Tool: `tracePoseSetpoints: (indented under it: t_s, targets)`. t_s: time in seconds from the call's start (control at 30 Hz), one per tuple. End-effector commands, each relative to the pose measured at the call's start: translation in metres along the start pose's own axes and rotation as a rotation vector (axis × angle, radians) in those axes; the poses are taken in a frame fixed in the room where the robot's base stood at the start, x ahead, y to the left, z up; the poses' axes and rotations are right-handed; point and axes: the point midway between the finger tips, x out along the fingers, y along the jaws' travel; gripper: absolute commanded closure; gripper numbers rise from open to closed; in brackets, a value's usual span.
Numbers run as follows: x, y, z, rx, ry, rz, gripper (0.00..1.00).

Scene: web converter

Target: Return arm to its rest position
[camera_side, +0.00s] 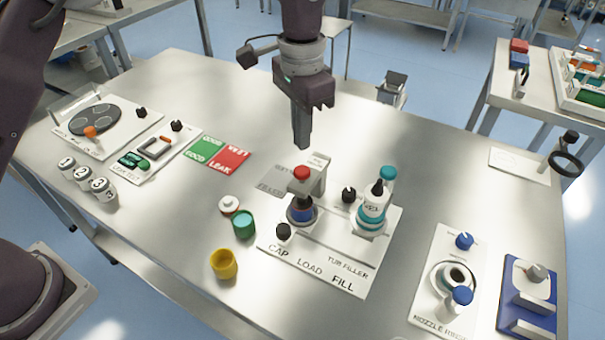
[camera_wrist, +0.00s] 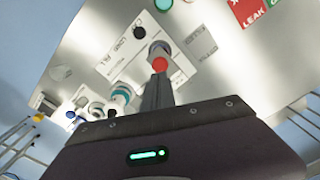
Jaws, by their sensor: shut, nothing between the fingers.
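My gripper (camera_side: 302,140) hangs pointing down above the middle of the table, over the tub filler station. Its fingers are shut with nothing between them. In the wrist view the shut fingers (camera_wrist: 158,84) show against the red-topped press (camera_wrist: 159,64) of the station. In the side view the red knob (camera_side: 302,173) is a little below the fingertips, and they look apart from it.
The tub filler plate (camera_side: 330,270) carries a teal-capped bottle (camera_side: 375,203). A green tub (camera_side: 243,224), a yellow tub (camera_side: 224,264) and a white lid (camera_side: 229,204) stand left of it. A nozzle rinse station (camera_side: 447,280) is right. The table's back middle is clear.

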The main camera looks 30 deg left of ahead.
Motion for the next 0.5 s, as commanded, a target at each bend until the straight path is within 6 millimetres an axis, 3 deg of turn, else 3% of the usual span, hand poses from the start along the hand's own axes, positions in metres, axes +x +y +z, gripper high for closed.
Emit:
tracePoseSetpoints:
  t_s: [0.17,0.5]
  targets:
    - [-0.0141,0.0000,-0.0003,0.000,0.002,0.000,1.00]
    - [-0.0145,0.0001,-0.0001,0.000,0.001,0.000,1.00]
